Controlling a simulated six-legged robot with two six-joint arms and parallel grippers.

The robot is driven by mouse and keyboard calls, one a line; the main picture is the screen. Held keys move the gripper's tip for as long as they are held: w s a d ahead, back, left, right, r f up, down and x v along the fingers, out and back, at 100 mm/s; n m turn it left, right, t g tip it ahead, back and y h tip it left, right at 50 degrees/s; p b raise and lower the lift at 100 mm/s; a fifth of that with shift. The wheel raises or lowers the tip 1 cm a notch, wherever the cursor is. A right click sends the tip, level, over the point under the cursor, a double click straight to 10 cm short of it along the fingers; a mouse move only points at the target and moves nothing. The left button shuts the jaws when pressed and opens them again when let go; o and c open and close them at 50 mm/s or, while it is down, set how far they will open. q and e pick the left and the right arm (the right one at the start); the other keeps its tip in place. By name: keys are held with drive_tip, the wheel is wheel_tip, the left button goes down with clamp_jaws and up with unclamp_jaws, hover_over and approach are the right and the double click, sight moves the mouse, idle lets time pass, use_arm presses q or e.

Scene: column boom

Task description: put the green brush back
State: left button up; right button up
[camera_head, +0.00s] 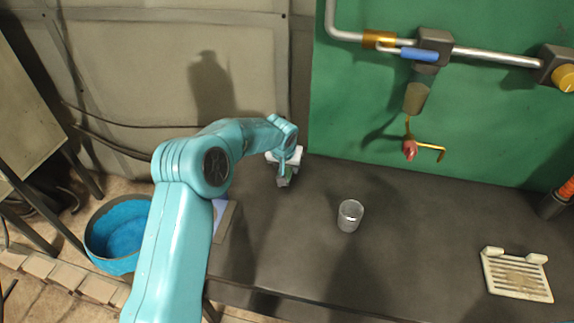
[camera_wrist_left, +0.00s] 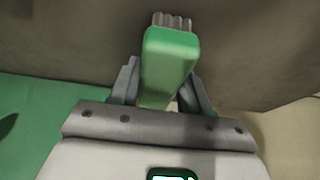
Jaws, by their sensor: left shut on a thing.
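My left gripper (camera_head: 286,180) is over the far left part of the dark bench (camera_head: 300,225), near the wall. In the left wrist view, the left gripper (camera_wrist_left: 165,85) is shut on the green brush (camera_wrist_left: 170,60). The brush has a green block body, with pale grey bristles at its far end, pointing away from the gripper. In the head view I cannot make out the brush clearly at the gripper. My right gripper is in neither view.
A clear glass (camera_head: 350,215) stands mid-bench, and a slotted white rack (camera_head: 517,275) lies at the right. A blue bucket (camera_head: 118,235) is on the floor at left. A yellow hook (camera_head: 430,147) and pipes (camera_head: 495,57) are on the green panel (camera_head: 350,110).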

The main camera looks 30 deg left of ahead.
use_arm(q)
drive_tip(key=shift+w+f, duration=0.1)
drive_tip(key=shift+f, duration=0.2)
drive_tip(key=shift+f, duration=0.1)
drive_tip(key=o, duration=1)
